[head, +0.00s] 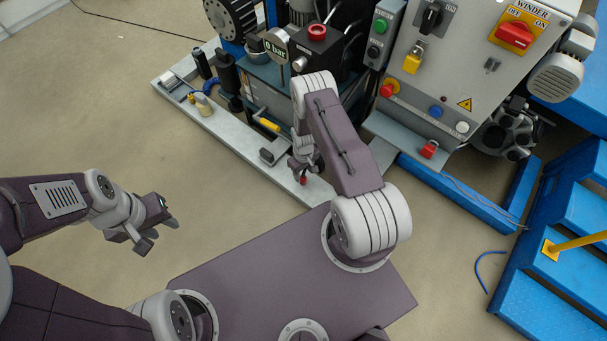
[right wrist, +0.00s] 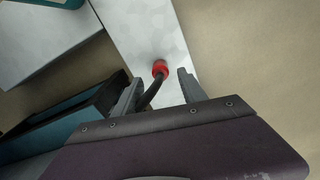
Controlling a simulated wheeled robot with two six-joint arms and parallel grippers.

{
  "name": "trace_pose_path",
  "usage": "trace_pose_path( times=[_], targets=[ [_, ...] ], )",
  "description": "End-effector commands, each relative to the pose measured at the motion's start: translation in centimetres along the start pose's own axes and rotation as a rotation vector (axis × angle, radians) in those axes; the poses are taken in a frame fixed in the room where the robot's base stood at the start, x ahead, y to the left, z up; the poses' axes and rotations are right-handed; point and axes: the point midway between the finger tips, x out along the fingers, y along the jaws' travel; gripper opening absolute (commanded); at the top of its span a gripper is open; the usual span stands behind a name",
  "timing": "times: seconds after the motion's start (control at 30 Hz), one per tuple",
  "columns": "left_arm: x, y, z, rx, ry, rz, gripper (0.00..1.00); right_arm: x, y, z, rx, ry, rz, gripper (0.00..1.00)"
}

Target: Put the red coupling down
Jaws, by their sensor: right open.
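The red coupling (right wrist: 160,69) is a small red end on a black stem. In the right wrist view it is over the pale ledge (right wrist: 148,30), and the stem runs back between my right gripper's fingers. My right gripper (right wrist: 158,90) is open, with a finger on each side of the stem and visible space on the right. In the head view the coupling (head: 303,180) shows just below my right gripper (head: 303,166), near the ledge's front end. I cannot tell whether it touches the ledge. My left gripper (head: 158,234) is open and empty above the bare floor.
The machine's control box (head: 470,70) stands behind, with a red padlock (head: 429,149) on its shelf. A yellow-handled tool (head: 267,125) and a dark block (head: 273,151) are on the ledge. Blue steps (head: 550,285) stand right. The left floor is clear.

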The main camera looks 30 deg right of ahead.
Motion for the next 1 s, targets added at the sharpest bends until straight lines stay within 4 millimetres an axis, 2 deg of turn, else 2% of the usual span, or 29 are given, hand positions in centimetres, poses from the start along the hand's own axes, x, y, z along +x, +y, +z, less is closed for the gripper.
trace_pose_path(
  times=[0.03, 0.2, 0.47, 0.57, 0.67, 0.7, 0.77, 0.8, 0.9, 1.0],
  targets=[
    [-1.6, 0.0, -0.2, 0.0, 0.0, 0.0, 0.36, -2.3, 0.0, -0.1, 0.0, 0.001, 0.0, 0.49],
    [-3.1, 0.1, -0.3, 0.0, 0.0, 0.0, 0.36, -5.2, 0.0, 0.0, 0.0, 0.0, 0.0, 0.49],
    [-3.4, 0.1, -0.3, 0.0, 0.0, 0.0, 0.36, -6.2, 0.0, 0.0, 0.0, 0.0, 0.0, 0.49],
    [-3.4, 0.1, -0.3, 0.0, 0.0, 0.0, 0.36, -8.1, -0.1, -0.6, 0.008, 0.008, 0.003, 0.49],
    [-3.4, 0.1, -0.3, 0.0, 0.0, 0.0, 0.36, -13.3, -0.8, -1.6, 0.032, 0.026, 0.008, 0.49],
    [-3.4, 0.1, -0.3, 0.0, 0.0, 0.0, 0.36, -16.1, -1.4, -1.7, 0.047, 0.033, 0.009, 0.49],
    [-3.4, 0.1, -0.3, 0.0, 0.0, 0.0, 0.36, -20.4, -2.5, -1.3, 0.07, 0.045, 0.009, 0.49],
    [-3.4, 0.1, -0.3, 0.0, 0.0, 0.0, 0.36, -23.2, -3.3, -0.7, 0.087, 0.052, 0.009, 0.49],
    [-3.4, 0.1, -0.3, 0.0, 0.0, 0.0, 0.36, -29.4, -5.5, 1.9, 0.131, 0.071, 0.006, 0.49],
    [-3.4, 0.1, -0.3, 0.0, 0.0, 0.0, 0.36, -33.8, -7.6, 5.3, 0.169, 0.088, 0.002, 0.49]
  ],
)
